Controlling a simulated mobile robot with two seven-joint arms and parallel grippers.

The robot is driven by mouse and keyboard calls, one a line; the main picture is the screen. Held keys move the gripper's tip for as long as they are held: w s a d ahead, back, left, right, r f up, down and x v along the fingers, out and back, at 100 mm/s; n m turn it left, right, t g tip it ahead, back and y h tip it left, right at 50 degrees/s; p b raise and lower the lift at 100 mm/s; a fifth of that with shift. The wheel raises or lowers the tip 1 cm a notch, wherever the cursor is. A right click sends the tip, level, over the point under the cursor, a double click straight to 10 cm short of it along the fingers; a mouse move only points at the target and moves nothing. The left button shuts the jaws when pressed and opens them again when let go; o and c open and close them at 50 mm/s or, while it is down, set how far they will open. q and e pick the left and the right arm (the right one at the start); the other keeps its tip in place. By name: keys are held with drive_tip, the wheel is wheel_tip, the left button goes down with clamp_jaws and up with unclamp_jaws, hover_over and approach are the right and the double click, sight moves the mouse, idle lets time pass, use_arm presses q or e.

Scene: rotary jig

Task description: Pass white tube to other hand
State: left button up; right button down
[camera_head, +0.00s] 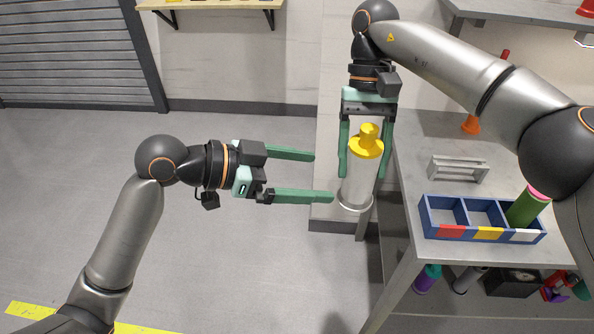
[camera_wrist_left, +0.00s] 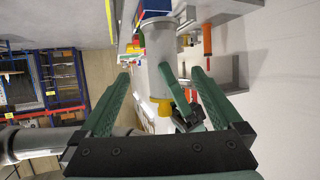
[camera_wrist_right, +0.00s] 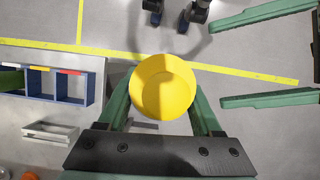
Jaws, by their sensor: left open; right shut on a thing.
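The white tube (camera_head: 359,182) has a yellow cap and stands roughly upright in the head view, off the left edge of the grey table. My right gripper (camera_head: 363,172) is shut on it from above, one finger on each side. The yellow cap fills the space between its fingers in the right wrist view (camera_wrist_right: 163,88). My left gripper (camera_head: 323,177) is open and empty, pointing right, with its fingertips just left of the tube. In the left wrist view the tube (camera_wrist_left: 160,45) lies ahead, between the lines of the open fingers.
A blue bin (camera_head: 455,233) with red, yellow and white labels stands on the table; a green tube (camera_head: 524,207) leans in its white-labelled compartment. A grey rack (camera_head: 457,169) and an orange-red funnel-like item (camera_head: 471,125) are behind. The floor at left is clear.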

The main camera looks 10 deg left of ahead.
sight(347, 179)
use_arm(q)
drive_tip(key=x, duration=1)
drive_tip(key=shift+d, duration=0.15)
drive_tip(key=shift+c, duration=0.2)
drive_tip(key=c, duration=1.5)
use_arm(e)
drive_tip(key=shift+w, duration=0.1)
use_arm(q)
drive_tip(key=shift+r, duration=0.1)
clamp_jaws()
use_arm(e)
drive_tip(key=shift+c, duration=2.2)
unclamp_jaws()
drive_tip(key=o, duration=0.4)
drive_tip(key=shift+o, duration=0.2)
